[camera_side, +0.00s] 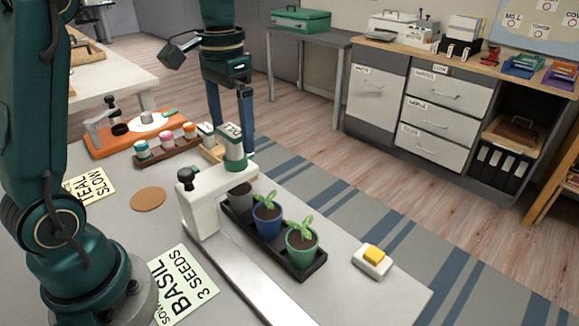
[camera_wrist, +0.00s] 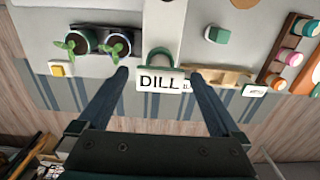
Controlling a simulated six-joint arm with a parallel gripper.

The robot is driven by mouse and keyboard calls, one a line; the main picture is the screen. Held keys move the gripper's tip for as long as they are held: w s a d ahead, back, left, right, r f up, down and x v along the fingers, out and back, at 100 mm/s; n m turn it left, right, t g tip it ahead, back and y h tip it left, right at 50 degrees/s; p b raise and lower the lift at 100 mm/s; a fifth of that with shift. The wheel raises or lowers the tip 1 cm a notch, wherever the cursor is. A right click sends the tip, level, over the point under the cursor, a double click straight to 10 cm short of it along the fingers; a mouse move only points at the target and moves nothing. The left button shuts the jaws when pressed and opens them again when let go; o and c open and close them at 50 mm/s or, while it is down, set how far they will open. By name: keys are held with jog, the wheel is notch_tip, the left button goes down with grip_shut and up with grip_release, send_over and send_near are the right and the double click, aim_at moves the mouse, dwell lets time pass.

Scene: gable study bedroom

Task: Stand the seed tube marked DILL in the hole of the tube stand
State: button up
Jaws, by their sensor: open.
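The seed tube marked DILL (camera_side: 234,150) has a green body and a white label. It appears upright by the end of a white arm on a post (camera_side: 204,205); I cannot tell whether it touches that arm. In the wrist view the DILL label (camera_wrist: 160,83) shows between my finger ends. My gripper (camera_side: 233,130) is open with its blue fingers pointing down, one on either side of the tube and apart from it. A wooden stand (camera_side: 213,152), likely the tube stand, is just left of the tube and also shows in the wrist view (camera_wrist: 222,77). Its hole is not clear.
A rack of small jars (camera_side: 170,153) and an orange base (camera_side: 110,146) lie left. A yellow-topped block (camera_side: 373,257) sits near the right edge.

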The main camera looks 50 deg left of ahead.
aim_at(234, 148)
jog(key=shift+f, duration=2.25)
jog(key=c, duration=1.4)
jog(key=shift+r, duration=0.15)
